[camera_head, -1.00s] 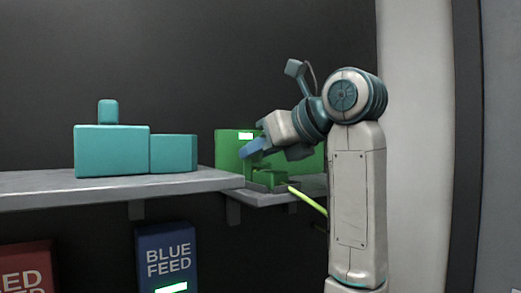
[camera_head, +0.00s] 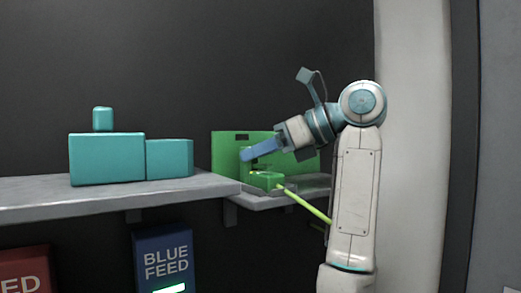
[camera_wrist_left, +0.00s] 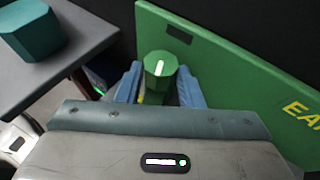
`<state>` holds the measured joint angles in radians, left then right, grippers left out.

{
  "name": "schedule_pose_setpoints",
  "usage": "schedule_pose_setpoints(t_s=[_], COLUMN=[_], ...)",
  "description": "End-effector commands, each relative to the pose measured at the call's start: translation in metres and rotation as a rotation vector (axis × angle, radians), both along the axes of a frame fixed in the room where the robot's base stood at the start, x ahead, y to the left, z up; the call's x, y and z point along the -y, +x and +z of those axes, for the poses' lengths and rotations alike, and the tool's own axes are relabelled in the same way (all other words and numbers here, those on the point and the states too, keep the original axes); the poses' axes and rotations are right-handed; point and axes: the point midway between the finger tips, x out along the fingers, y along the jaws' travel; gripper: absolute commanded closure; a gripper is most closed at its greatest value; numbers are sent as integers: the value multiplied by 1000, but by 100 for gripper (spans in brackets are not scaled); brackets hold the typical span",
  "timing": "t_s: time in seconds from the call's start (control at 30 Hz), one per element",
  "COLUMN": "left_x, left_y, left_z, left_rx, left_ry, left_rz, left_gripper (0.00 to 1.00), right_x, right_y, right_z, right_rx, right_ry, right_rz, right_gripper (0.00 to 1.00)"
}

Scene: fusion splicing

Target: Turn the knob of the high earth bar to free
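The green knob (camera_wrist_left: 160,68) is a many-sided post with a white mark on its top, seen in the left wrist view. The blue fingers of my left gripper (camera_wrist_left: 159,82) stand on either side of it, apart; whether either touches it I cannot tell. In the head view my left gripper (camera_head: 260,149) is over the green earth bar unit, whose block (camera_head: 266,181) has a yellow-green rod (camera_head: 305,204) sticking out. The green back panel (camera_head: 225,152) has a dark window. Its yellow lettering, "EA", is cut off in the wrist view (camera_wrist_left: 301,108). My right gripper is not in view.
A grey shelf (camera_head: 100,196) at left bears teal boxes (camera_head: 107,158) with a small teal knob (camera_head: 103,119) on top. A blue "BLUE FEED" box (camera_head: 163,262) and a red box (camera_head: 24,270) are below. A pale column (camera_head: 415,140) stands at right.

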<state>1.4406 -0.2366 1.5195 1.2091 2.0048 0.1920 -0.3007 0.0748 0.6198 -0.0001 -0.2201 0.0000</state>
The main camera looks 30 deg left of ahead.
Motion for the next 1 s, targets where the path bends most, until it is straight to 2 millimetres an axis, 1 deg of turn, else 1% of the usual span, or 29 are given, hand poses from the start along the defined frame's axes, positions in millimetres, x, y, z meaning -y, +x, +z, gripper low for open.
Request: schedule_pose_setpoints(t_s=[0.03, 0.1, 0.47, 0.8, 0.93, 1.0], left_x=[0, 0, 0, 0, 0, 0], left_y=[0, 0, 0, 0, -2, -4], left_z=[-1, 0, 0, 0, -2, -3], left_rx=[0, 0, -1, -1, 3, 5], left_ry=[0, 0, 0, 0, -2, -3], left_rz=[0, 0, -1, -9, -74, -146], left_gripper=[56, 46, 46, 46, 46, 46], right_x=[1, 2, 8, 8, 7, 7], right_y=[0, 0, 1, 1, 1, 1], right_z=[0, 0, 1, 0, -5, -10], right_rx=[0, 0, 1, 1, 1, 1], right_ry=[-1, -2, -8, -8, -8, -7], right_rz=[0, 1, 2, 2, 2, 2], right_gripper=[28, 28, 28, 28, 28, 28])
